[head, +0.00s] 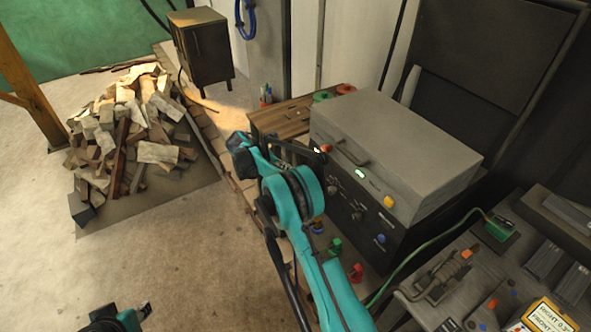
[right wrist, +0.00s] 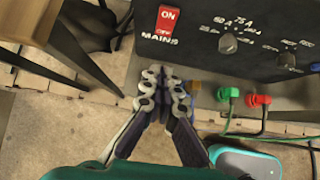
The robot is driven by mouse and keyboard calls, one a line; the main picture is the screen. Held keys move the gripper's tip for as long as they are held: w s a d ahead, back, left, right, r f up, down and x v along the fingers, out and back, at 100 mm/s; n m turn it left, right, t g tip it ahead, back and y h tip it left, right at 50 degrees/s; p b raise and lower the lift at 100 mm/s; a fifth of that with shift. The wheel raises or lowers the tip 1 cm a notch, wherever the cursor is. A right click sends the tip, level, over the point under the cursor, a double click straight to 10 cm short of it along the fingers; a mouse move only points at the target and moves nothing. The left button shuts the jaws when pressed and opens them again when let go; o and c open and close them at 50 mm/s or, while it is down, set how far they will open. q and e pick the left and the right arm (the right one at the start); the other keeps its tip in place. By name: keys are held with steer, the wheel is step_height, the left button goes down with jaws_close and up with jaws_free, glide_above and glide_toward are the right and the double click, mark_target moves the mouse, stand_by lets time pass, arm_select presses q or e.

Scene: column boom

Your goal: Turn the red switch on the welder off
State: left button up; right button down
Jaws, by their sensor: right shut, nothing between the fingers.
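The welder (head: 400,150) is a grey-topped box with a dark front panel. The switch shows small and reddish in the head view (head: 326,148). My right gripper (right wrist: 165,72) is shut and empty, its fingertips in front of the panel and just below the switch in the picture. In the head view the right gripper (head: 318,154) is beside the panel's left end. Part of my left arm (head: 125,318) shows at the bottom left; its fingers are unclear.
Knobs (right wrist: 229,43) and green and red plugs (right wrist: 259,100) are on the welder's front. A bench with tools (head: 440,278) is at right. A wood pile (head: 130,130) lies at left; the floor (head: 170,255) before it is clear.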

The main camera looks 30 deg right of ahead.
steer(key=d+r+b+x, duration=0.1)
steer(key=b+x, duration=0.3)
steer(key=x, duration=0.8)
steer(key=shift+d+r, duration=0.2)
steer(key=shift+d, duration=0.35)
steer(key=shift+d+f, duration=0.25)
steer(key=shift+d, duration=0.05)
steer(key=shift+r, duration=0.1)
